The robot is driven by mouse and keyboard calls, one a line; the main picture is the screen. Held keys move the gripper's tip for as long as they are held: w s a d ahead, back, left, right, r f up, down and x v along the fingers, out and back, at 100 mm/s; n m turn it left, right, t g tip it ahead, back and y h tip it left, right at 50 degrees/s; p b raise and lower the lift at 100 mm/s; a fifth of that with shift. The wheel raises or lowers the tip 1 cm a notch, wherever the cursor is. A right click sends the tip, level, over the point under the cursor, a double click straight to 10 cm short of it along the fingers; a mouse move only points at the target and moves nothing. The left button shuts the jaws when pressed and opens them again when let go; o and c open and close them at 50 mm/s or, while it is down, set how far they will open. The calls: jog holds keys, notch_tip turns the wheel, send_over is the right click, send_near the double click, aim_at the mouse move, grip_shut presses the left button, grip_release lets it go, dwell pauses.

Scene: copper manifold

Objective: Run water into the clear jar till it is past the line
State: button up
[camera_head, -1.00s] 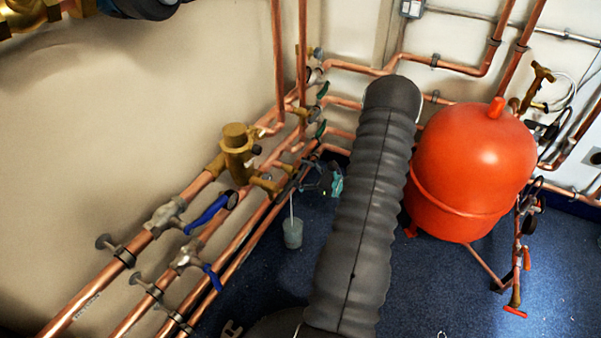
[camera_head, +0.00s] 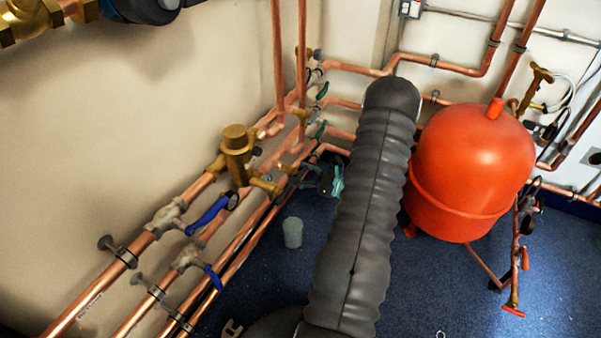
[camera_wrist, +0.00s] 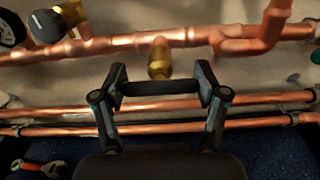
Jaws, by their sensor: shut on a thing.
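The clear jar (camera_head: 293,232) stands upright on the blue floor in the head view, below and a little left of my gripper (camera_head: 292,170). It looks pale grey-green; its line and water level are too small to make out. No stream shows above it. The jar is not visible in the wrist view. In that view my gripper (camera_wrist: 162,80) has its fingers at the two ends of a dark bar-like handle (camera_wrist: 160,88) and is shut on it. A brass fitting (camera_wrist: 159,60) sits just beyond the handle, under a copper pipe.
Copper pipes (camera_head: 240,243) with blue-handled valves (camera_head: 207,215) run along the left wall. A red tank (camera_head: 475,165) stands right of my arm. In the wrist view, a tool with an orange-red part (camera_wrist: 40,168) lies at lower left. Floor around the jar is clear.

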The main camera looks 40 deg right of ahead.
jog(key=o, duration=1.2)
jog(key=shift+c, duration=0.2)
jog(key=v, duration=1.2)
jog(key=shift+a, duration=0.1)
